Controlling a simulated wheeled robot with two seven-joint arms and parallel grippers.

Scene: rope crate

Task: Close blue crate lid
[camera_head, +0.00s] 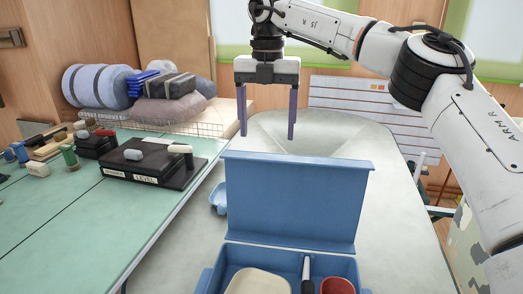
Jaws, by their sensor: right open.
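The blue crate (234,257) stands on the grey table at the bottom centre, partly cut off by the picture's lower edge. Its blue lid (295,200) is raised, standing nearly upright at the crate's far side. Inside the crate are a cream tray (257,283), a dark-handled tool (306,272) and a red round thing (338,286). My right gripper (267,136) is open and empty, its two purple fingers pointing down. In the picture it is above and behind the lid's top edge, apparently not touching it. My left gripper is not in view.
A green workbench (60,225) on the left bears a black level box (155,165), small tools and a wire basket (180,126) with rolled bundles. A small blue piece (218,198) lies left of the lid. The grey table (400,240) is clear right of the crate.

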